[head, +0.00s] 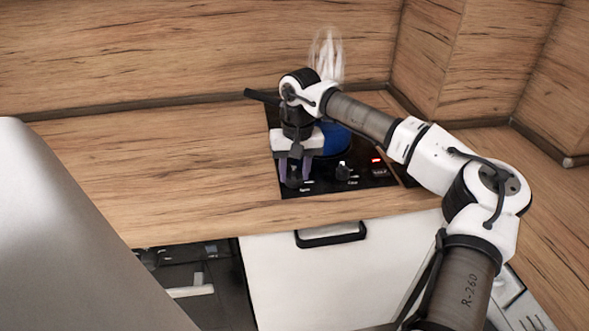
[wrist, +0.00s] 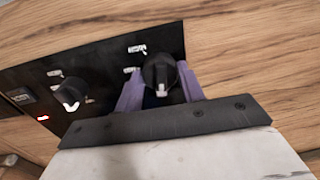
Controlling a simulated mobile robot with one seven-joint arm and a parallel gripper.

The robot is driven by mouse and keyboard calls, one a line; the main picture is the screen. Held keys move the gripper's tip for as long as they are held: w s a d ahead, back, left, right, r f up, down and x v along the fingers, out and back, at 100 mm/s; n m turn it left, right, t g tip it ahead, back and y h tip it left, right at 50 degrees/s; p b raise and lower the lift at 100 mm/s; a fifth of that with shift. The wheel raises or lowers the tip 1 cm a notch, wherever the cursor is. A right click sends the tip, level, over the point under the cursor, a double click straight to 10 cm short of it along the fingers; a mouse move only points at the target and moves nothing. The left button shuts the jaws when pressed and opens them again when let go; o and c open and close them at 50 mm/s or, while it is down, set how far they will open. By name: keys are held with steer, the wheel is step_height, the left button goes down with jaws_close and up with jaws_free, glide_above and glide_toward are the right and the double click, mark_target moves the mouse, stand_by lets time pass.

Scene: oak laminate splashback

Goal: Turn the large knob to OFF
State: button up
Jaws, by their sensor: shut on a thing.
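The large knob (wrist: 158,70) is black with a white pointer mark, which points toward the bottom of the wrist view. It sits on the front of the black hob (head: 325,187). My gripper (wrist: 161,92) has its two purple fingers on either side of the knob and is shut on it. In the head view my gripper (head: 294,172) reaches down from above to the hob's front left, and the knob (head: 293,182) is partly hidden there. Small white labels lie near the knob; I cannot read them.
A second knob (head: 342,171) stands to the right, near a red-lit display (head: 377,161). A blue pot (head: 335,140) with steam above it stands behind my gripper. Wooden worktop (head: 150,170) is clear at left. A drawer handle (head: 331,235) juts out below.

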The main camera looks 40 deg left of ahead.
mark_target(297, 174)
steer(key=shift+n, duration=0.9)
steer(key=o, duration=1)
steer(key=shift+c, duration=0.2)
steer(key=shift+r, duration=0.1)
step_height(297, 174, up, 14)
steer(key=b, duration=0.1)
steer(key=shift+w+d, duration=0.15)
steer(key=shift+w, duration=0.2)
steer(key=shift+f, duration=0.2)
